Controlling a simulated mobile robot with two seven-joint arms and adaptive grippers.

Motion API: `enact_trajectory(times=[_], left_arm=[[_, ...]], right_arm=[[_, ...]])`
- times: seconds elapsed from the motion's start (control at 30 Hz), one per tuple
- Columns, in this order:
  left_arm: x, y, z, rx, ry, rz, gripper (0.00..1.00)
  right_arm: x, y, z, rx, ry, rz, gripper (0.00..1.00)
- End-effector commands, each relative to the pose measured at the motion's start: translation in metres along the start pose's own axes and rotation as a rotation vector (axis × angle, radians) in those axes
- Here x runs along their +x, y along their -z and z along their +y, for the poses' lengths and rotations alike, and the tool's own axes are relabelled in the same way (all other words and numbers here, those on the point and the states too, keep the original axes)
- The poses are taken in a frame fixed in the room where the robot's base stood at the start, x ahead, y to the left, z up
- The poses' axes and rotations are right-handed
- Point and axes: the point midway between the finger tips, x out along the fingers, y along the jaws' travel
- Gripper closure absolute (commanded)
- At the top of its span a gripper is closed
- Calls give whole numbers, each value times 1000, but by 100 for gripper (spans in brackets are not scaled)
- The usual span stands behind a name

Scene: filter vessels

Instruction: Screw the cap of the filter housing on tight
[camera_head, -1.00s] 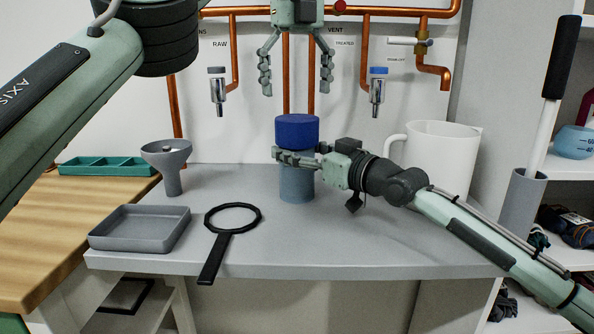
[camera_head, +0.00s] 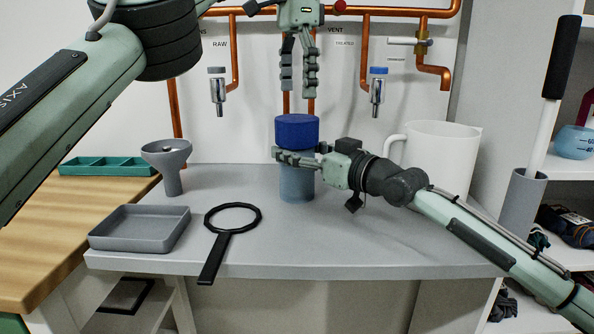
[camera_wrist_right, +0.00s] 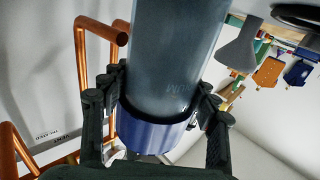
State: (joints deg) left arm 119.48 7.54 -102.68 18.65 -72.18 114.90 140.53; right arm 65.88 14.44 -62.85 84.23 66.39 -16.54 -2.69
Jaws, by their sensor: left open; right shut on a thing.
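The filter housing's grey-blue, see-through body (camera_head: 297,186) stands upright on the grey bench, with the blue cap (camera_head: 297,131) seated on top. My right gripper (camera_head: 298,158) comes in from the right and is shut around the body just below the cap. In the right wrist view the picture is inverted: the body (camera_wrist_right: 172,55) is between the fingers and the cap (camera_wrist_right: 150,135) is below it. My left gripper (camera_head: 299,92) points down above the cap, open and empty, with a small gap to the cap. How tight the cap sits cannot be seen.
A black ring wrench (camera_head: 220,247) and a grey tray (camera_head: 140,241) lie at the left front, with a funnel (camera_head: 172,178) behind. A white jug (camera_head: 446,158) stands close behind my right arm. Copper pipes (camera_head: 365,60) and taps line the wall. The front middle bench is clear.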

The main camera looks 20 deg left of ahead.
Motion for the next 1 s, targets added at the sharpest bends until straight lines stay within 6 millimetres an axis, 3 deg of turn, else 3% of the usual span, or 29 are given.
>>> enact_trajectory(times=[0.37,0.57,0.8,1.0], left_arm=[[5,0,-1,3,0,-2,11],[25,-1,-1,6,-2,-2,11],[62,-1,-1,4,-1,-2,11],[78,0,0,3,-1,-1,11]], right_arm=[[0,0,0,0,0,-1,100],[0,0,0,0,0,0,100],[0,0,0,0,0,0,100],[0,0,0,0,0,-1,100]])
